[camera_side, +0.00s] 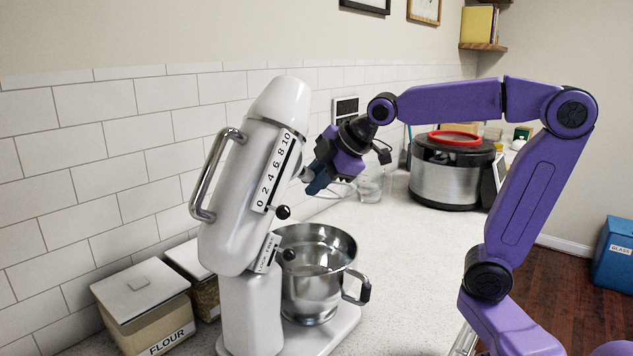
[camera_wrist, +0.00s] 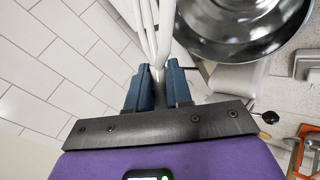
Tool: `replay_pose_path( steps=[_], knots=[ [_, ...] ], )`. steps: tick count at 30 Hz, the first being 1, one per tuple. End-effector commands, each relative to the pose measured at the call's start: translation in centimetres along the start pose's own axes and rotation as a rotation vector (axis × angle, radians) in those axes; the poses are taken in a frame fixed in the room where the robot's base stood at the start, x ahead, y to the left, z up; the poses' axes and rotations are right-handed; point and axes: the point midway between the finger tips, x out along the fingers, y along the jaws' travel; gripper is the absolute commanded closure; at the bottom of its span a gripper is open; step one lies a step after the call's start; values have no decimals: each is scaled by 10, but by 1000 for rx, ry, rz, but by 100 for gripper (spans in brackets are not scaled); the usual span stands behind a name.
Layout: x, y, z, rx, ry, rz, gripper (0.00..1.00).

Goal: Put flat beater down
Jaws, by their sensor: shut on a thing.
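My gripper (camera_side: 316,182) is beside the raised head of the white stand mixer (camera_side: 238,215), above and behind the steel bowl (camera_side: 310,295) in the side view. In the wrist view my blue fingers (camera_wrist: 158,78) are closed on the narrow stem of the white flat beater (camera_wrist: 150,25), whose bars extend to the top edge.
A flour container (camera_side: 143,305) and another canister (camera_side: 195,278) stand left of the mixer, by the tiled wall. A steel cooker (camera_side: 450,180) with a red ring on its lid stands farther back. The white counter (camera_side: 405,260) is clear right of the bowl.

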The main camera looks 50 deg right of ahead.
Motion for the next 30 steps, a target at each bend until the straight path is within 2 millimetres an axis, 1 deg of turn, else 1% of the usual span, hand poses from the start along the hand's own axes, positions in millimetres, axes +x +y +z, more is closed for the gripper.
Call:
replay_pose_path(
  steps=[6,22,26,30],
  knots=[
    [3,0,8,1,-1,1,100],
    [3,0,8,1,-1,2,100],
    [4,-5,4,15,-15,4,100],
    [7,-13,-1,51,-46,16,100]
  ],
)
